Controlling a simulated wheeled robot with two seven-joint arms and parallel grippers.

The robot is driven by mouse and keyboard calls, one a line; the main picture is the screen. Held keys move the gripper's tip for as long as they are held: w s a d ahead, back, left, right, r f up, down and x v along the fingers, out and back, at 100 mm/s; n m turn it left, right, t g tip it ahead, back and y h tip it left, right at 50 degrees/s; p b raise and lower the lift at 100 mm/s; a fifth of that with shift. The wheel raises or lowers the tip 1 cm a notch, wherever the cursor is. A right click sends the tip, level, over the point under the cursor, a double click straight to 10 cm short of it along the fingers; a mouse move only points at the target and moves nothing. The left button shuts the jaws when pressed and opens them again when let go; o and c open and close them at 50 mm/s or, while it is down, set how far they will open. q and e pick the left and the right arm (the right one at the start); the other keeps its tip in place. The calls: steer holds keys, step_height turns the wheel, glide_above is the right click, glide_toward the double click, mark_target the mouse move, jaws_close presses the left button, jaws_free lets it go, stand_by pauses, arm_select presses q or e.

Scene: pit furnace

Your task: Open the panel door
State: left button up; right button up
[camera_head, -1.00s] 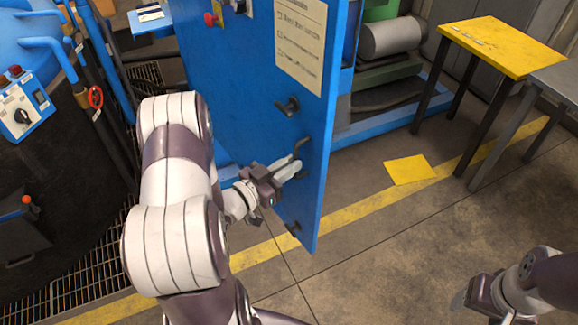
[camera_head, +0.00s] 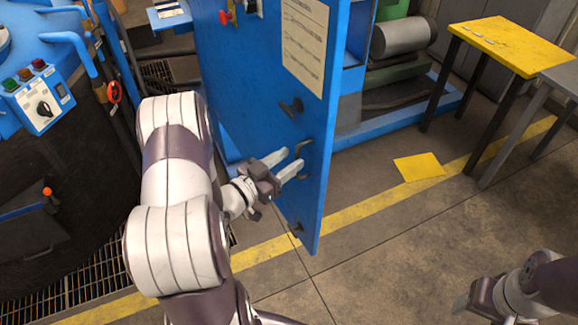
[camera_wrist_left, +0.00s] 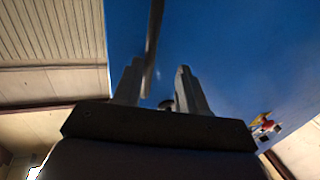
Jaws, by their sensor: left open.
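The blue panel door (camera_head: 245,85) stands upright in the middle of the head view, its free edge out over the floor and apart from the blue frame behind. It bears a paper sheet (camera_head: 304,42) and dark handles: an upper one (camera_head: 291,107), a middle one (camera_head: 304,146) and a low one (camera_head: 297,228). My left gripper (camera_head: 292,164) is open and empty beside the door, just below the middle handle. In the left wrist view, a dark bar (camera_wrist_left: 153,40) shows between the open fingers (camera_wrist_left: 160,88); contact cannot be told. My right gripper (camera_head: 463,303) is at the lower right, its fingers barely visible.
A yellow-topped table (camera_head: 512,45) and a grey table (camera_head: 562,80) stand at the right. A yellow sheet (camera_head: 419,167) lies on the floor. A control box (camera_head: 40,97) and hoses are at the left.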

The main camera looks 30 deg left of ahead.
arm_select(q)
steer(key=shift+f, duration=0.25)
steer(key=shift+d, duration=0.15)
stand_by(0.3)
steer(key=shift+s, duration=0.1)
steer(key=b+v, duration=0.1)
steer(key=v, duration=1.1)
steer(key=shift+s+b, duration=0.25)
steer(key=shift+b, duration=0.1)
